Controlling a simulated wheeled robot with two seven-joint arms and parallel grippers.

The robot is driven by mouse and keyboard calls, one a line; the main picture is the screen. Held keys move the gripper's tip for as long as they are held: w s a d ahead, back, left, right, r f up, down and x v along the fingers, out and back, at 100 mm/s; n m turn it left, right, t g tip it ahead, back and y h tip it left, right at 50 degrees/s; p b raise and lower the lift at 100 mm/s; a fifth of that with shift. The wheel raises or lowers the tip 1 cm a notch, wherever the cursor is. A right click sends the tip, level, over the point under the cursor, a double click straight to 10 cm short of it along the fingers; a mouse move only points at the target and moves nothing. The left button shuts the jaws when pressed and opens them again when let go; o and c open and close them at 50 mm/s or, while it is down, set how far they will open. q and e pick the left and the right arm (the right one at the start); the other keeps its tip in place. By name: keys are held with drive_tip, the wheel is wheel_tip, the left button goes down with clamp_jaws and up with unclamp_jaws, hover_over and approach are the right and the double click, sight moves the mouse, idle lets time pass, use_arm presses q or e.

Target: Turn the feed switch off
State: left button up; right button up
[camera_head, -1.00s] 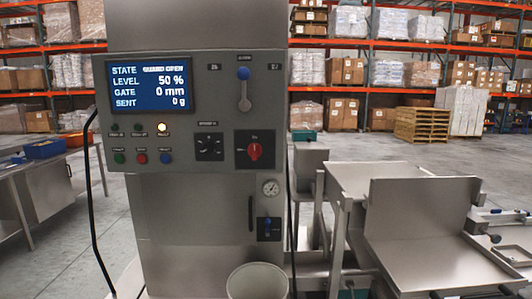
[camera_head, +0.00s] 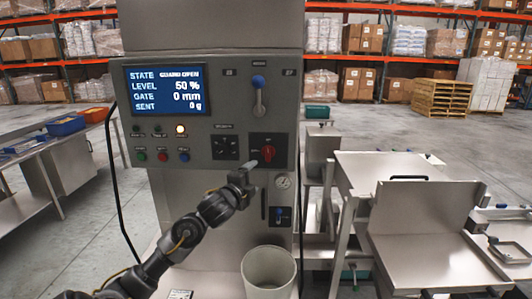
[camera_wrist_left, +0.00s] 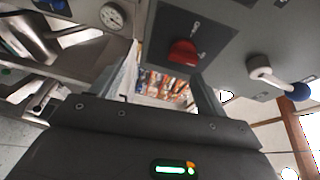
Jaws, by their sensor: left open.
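The grey control panel (camera_head: 210,120) carries a red rotary switch (camera_head: 268,153) on a dark plate at its lower right. This is probably the feed switch; its lettering is too small to read surely. The red switch also shows in the left wrist view (camera_wrist_left: 183,53), beyond the fingers. My left gripper (camera_head: 250,166) is just below and left of the switch in the head view, and contact cannot be judged there. In the left wrist view its fingers (camera_wrist_left: 168,92) stand apart with nothing between them. My right gripper is not in view.
A lever with a blue ball (camera_head: 258,82) is above the switch; a dark selector (camera_head: 225,147) is left of it. A pressure gauge (camera_head: 283,182) and small blue valve (camera_head: 279,215) are below. The screen (camera_head: 166,90) reads GUARD OPEN. A bucket (camera_head: 268,270) stands below.

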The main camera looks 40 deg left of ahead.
use_arm(q)
approach(267, 155)
drive_tip(key=shift+m+t, duration=0.3)
drive_tip(key=p+x, duration=0.3)
drive_tip(key=x, duration=0.5)
drive_tip(key=shift+a+f+p, duration=0.15)
drive_tip(key=shift+f+p, duration=0.05)
drive_tip(key=shift+p, duration=0.15)
drive_tip(key=shift+w+a+f, duration=0.1)
drive_tip(key=shift+w+a, duration=0.05)
drive_tip(key=shift+w, duration=0.5)
drive_tip(key=shift+c, duration=0.2)
drive_tip(key=c, duration=0.9)
